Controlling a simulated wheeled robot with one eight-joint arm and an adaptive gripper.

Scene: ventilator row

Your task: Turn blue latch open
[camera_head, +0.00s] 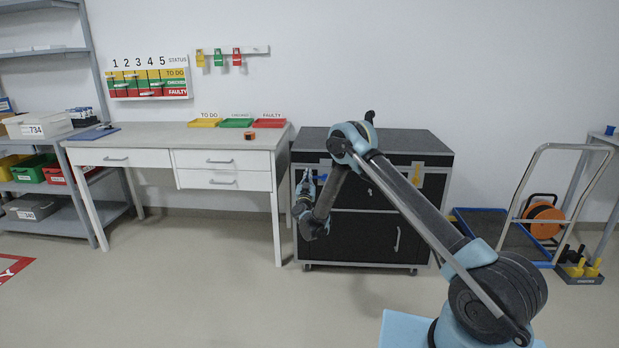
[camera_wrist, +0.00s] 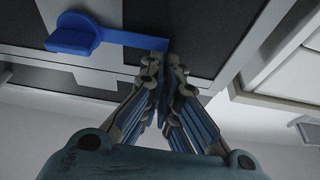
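The blue latch (camera_wrist: 75,38) shows at the upper left of the wrist view, on the dark, grey-framed front of the cabinet. It has a thick block at its left end and a thin bar running right. The bar's right end reaches the tips of my gripper (camera_wrist: 163,65). The fingers are close together there, with blue showing between the tips. I cannot tell whether they clamp the latch. In the head view my gripper (camera_head: 305,185) is at the left of the cabinet front (camera_head: 362,225), and a small blue piece of the latch (camera_head: 322,177) shows beside it.
A yellow latch (camera_head: 417,174) is on the cabinet's right side, partly near my arm. A white desk (camera_head: 225,160) stands close on the left. A trolley (camera_head: 500,230) with an orange reel (camera_head: 541,218) is at the right. The floor in front is clear.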

